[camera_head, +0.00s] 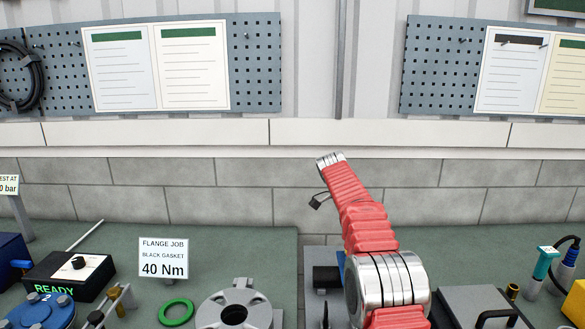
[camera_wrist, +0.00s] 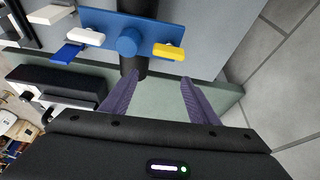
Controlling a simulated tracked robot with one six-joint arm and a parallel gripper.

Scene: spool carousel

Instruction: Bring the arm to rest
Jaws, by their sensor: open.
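My gripper (camera_wrist: 160,84) shows in the wrist view with its two purple fingers apart. Nothing is between the fingers. Beyond them is a blue plate (camera_wrist: 160,25) on a dark post, with a round blue knob at its middle. White, blue and yellow tabs stick out around the plate. I cannot tell how far the fingertips are from the post. In the head view my red arm rises from the lower right and leans up and left in front of the wall. My fingers cannot be made out there.
The green bench holds a black box marked READY (camera_head: 70,272), a FLANGE JOB sign (camera_head: 163,258), a green ring (camera_head: 176,312) and a grey flange (camera_head: 238,309) on the left. A grey case (camera_head: 485,306) and a teal-handled tool (camera_head: 544,264) are on the right. Pegboards hang behind.

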